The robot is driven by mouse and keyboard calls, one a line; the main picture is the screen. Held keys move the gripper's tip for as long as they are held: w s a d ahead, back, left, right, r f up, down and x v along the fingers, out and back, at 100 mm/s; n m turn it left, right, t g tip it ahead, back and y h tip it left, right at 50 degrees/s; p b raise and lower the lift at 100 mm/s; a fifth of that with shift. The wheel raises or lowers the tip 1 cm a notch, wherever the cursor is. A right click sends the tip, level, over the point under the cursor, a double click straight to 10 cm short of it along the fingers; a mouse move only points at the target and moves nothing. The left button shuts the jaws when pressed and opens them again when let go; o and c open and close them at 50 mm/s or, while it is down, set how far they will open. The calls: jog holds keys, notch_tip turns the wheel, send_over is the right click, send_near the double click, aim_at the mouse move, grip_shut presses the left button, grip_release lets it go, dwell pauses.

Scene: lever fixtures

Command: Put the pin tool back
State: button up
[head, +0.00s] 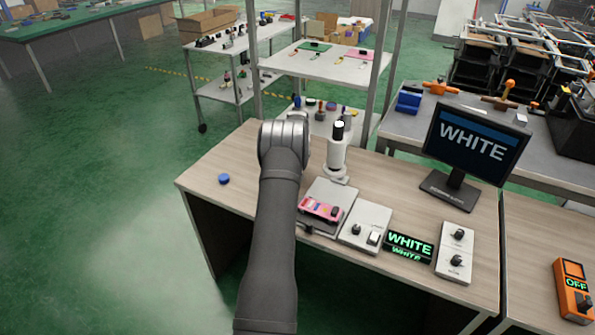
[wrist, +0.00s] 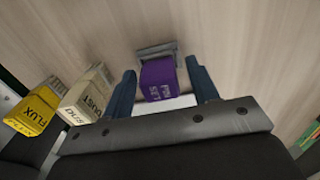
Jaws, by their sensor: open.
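In the wrist view, a purple block (wrist: 158,80) with blurred lettering stands between the two dark blue fingers of my gripper (wrist: 161,66). The fingers are apart, and a gap shows on the right side of the block. A grey bracket (wrist: 155,50) lies just beyond it on the wood surface. I cannot read whether the purple block is the pin tool. A yellow block marked FLUX (wrist: 34,110) and a cream block marked DUST (wrist: 88,94) are to the left of the fingers. In the head view my arm hides the gripper and these blocks.
In the head view, a white upright device (head: 338,155) stands right of my arm. A pink device (head: 321,208), switch panels (head: 365,228), a green WHITE display (head: 408,246) and a monitor (head: 475,145) are farther right. A blue disc (head: 223,179) lies on the clear left desk area.

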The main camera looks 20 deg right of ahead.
notch_tip(320, 180, up, 12)
jog(key=shift+f, duration=0.15)
jog(key=shift+f, duration=0.1)
dwell(0.3)
jog(key=shift+f, duration=4.05)
jog(key=shift+f, duration=0.1)
